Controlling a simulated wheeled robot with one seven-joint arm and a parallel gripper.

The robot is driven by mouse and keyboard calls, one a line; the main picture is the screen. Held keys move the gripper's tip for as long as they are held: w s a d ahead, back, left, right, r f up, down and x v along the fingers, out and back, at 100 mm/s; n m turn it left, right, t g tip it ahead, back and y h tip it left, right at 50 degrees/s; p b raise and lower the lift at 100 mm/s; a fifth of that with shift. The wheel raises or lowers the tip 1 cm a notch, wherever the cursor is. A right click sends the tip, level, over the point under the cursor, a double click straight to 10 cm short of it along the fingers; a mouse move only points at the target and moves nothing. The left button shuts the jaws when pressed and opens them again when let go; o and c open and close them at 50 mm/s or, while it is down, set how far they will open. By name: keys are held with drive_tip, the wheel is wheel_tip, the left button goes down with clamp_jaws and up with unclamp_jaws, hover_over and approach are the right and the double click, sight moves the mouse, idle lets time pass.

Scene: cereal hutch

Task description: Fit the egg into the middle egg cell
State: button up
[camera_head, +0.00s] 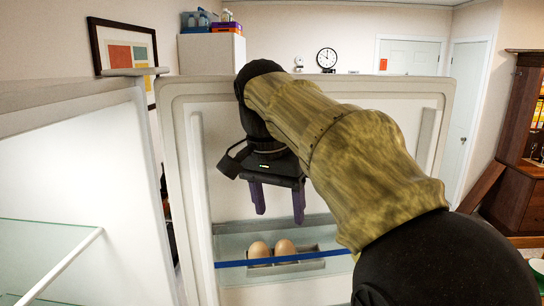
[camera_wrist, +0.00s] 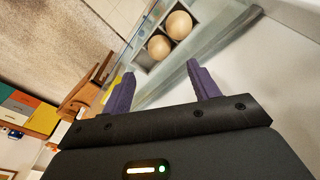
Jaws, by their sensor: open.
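Two tan eggs sit side by side in a grey egg tray (camera_head: 313,263) on the fridge door shelf, the left egg (camera_head: 259,250) and the right egg (camera_head: 285,248). In the wrist view one egg (camera_wrist: 178,25) is farther and the other egg (camera_wrist: 159,47) is nearer my fingers. The right egg appears to sit in the middle cell, and the cell at the right end looks empty. My gripper (camera_head: 279,214) is open and empty above the tray, its purple fingers pointing down. The fingers (camera_wrist: 160,71) are apart from both eggs.
A blue-edged transparent door shelf (camera_head: 230,246) surrounds the tray, with a blue strip (camera_head: 335,254) across its front. The open fridge door (camera_head: 400,110) stands behind my arm. A glass shelf (camera_head: 40,250) is inside the fridge at left. The space between fingers and eggs is clear.

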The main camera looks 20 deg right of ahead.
wheel_tip(320, 180, up, 9)
drive_tip(key=a+p, duration=0.1)
drive_tip(key=shift+s+a+r+p, duration=0.2)
drive_tip(key=shift+s+p, duration=0.1)
drive_tip(key=shift+p, duration=0.05)
drive_tip(key=shift+s, duration=0.1)
idle(0.7)
